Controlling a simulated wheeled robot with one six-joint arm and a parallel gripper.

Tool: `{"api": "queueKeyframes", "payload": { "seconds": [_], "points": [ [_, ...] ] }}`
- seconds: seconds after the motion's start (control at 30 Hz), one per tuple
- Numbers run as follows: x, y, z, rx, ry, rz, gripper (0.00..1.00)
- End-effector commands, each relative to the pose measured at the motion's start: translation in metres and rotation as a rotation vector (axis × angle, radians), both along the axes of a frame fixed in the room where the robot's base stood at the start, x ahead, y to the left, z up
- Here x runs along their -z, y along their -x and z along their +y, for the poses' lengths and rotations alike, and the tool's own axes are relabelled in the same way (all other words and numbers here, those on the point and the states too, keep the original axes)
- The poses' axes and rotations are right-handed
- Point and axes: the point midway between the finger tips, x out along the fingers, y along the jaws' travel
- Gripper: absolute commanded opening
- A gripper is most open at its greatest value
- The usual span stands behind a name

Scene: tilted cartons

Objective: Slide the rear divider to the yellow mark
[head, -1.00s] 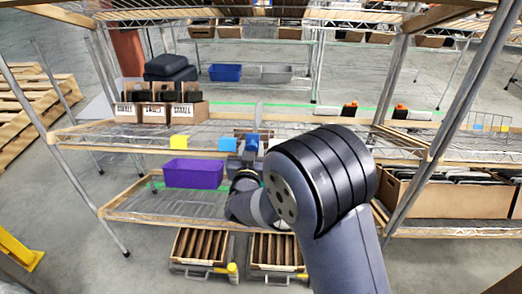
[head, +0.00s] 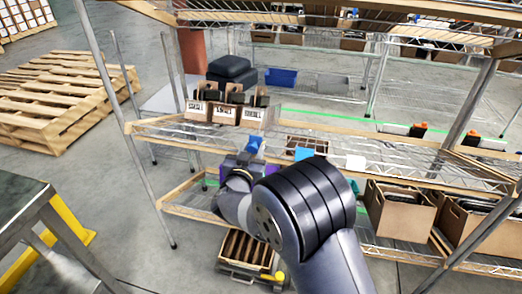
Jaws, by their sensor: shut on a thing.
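My gripper (head: 254,145) is at the front edge of the middle shelf, left of the blue mark (head: 304,153). Its blue fingers are shut on what I take to be the rear divider. The divider cannot be made out clearly at this size, and the wrist hides the fingers' lower part. The yellow mark is not visible; the gripper covers that stretch of the shelf edge. A white mark (head: 356,162) is farther right. A slotted brown tray (head: 306,143) lies on the shelf just right of my gripper.
Several cartons (head: 226,114) with dark contents stand at the shelf's left end. A purple bin (head: 211,172) is partly hidden below. Cardboard boxes (head: 402,212) are at lower right. A pallet (head: 60,95) and a dark table (head: 22,205) are at left.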

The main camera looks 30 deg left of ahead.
Motion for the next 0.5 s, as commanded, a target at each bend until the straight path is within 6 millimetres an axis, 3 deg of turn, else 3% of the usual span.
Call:
{"api": "queueKeyframes", "payload": {
  "seconds": [0.33, 0.37, 0.5],
  "points": [
    [0.0007, 0.0010, 0.0015, -0.002, 0.001, 0.001, 0.00],
    [0.0007, 0.0009, 0.0015, -0.002, 0.001, 0.001, 0.39],
    [0.0005, 0.0007, 0.0013, -0.001, 0.000, 0.001, 0.49]
  ]
}}
